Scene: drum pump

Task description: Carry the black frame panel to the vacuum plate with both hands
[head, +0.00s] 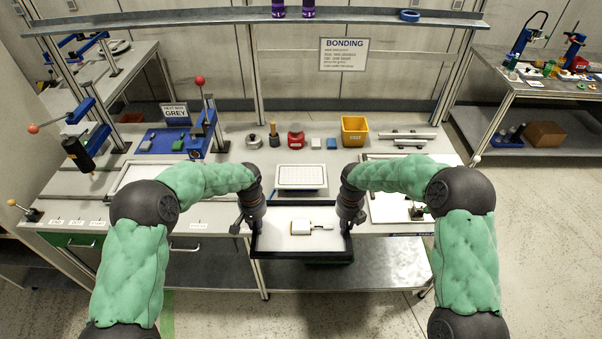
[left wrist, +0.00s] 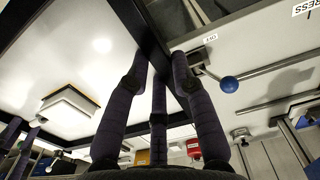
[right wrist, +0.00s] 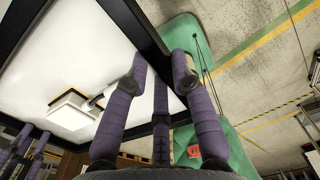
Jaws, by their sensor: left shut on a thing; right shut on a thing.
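The black frame panel (head: 302,256), with a white inner sheet, is held roughly level by both grippers at the bench's front edge. A small white block with a stub handle (head: 301,227) shows in its middle. My left gripper (head: 248,226) is shut on the panel's left side bar; the bar (left wrist: 144,32) runs between its fingers in the left wrist view. My right gripper (head: 350,224) is shut on the right side bar, also seen in the right wrist view (right wrist: 141,28). A white rectangular plate (head: 301,176) lies behind the panel; I cannot tell if it is the vacuum plate.
A yellow bin (head: 354,129), a red pot (head: 296,137) and small blocks stand along the back. A blue fixture with a red-knobbed lever (head: 200,82) stands at left. A white board (head: 395,207) lies at right. An overhead shelf (head: 255,18) spans the back.

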